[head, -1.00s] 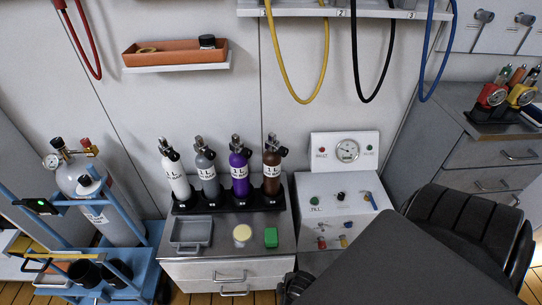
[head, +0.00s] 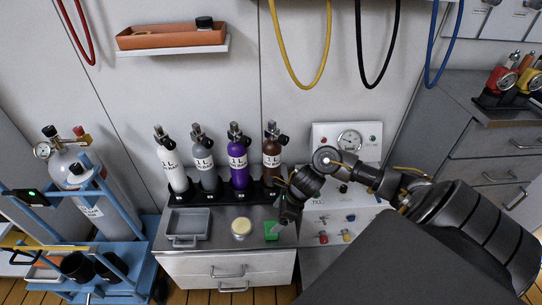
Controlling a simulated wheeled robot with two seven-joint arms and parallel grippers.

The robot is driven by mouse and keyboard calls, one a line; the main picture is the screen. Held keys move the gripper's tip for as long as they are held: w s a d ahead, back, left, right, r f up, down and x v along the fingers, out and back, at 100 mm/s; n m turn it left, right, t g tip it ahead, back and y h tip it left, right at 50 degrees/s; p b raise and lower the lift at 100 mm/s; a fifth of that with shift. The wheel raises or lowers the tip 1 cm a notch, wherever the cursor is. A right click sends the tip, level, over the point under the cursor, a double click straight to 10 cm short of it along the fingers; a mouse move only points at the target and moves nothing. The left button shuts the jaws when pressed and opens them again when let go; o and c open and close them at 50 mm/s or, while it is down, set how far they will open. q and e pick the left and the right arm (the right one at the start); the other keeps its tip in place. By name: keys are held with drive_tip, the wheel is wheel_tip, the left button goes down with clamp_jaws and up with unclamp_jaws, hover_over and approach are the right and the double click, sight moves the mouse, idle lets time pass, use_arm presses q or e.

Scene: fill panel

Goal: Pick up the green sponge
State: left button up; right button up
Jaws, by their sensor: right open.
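The green sponge (head: 271,230) lies on the metal top of the low drawer cabinet (head: 215,251), near its right front edge. My right gripper (head: 280,226) reaches in from the right and points down at the sponge. Its jaws are open. It is close above or beside the sponge and hides part of its right side; I cannot tell whether it touches. My left gripper is not in view.
A round pale-lidded jar (head: 241,228) stands just left of the sponge, and a grey tray (head: 187,228) is further left. Behind them a black rack (head: 222,194) holds several small labelled cylinders. The fill panel (head: 335,205) stands to the right.

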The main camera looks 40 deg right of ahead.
drive_tip(key=d+n, duration=0.2)
hover_over(271, 227)
drive_tip(key=s+d, duration=0.1)
drive_tip(key=d, duration=0.1)
wheel_tip(271, 227, down, 3)
drive_tip(key=shift+s+f+g+b, duration=0.15)
drive_tip(key=shift+f+g+b, duration=0.05)
drive_tip(key=shift+g+b, duration=0.15)
drive_tip(key=shift+a+f, duration=0.15)
drive_tip(key=shift+f, duration=0.4)
drive_tip(key=x, duration=0.5)
drive_tip(key=shift+b, duration=0.4)
drive_tip(key=shift+f, duration=0.15)
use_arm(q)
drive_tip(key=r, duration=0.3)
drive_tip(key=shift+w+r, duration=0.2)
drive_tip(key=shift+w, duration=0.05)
use_arm(e)
drive_tip(key=shift+c, duration=0.3)
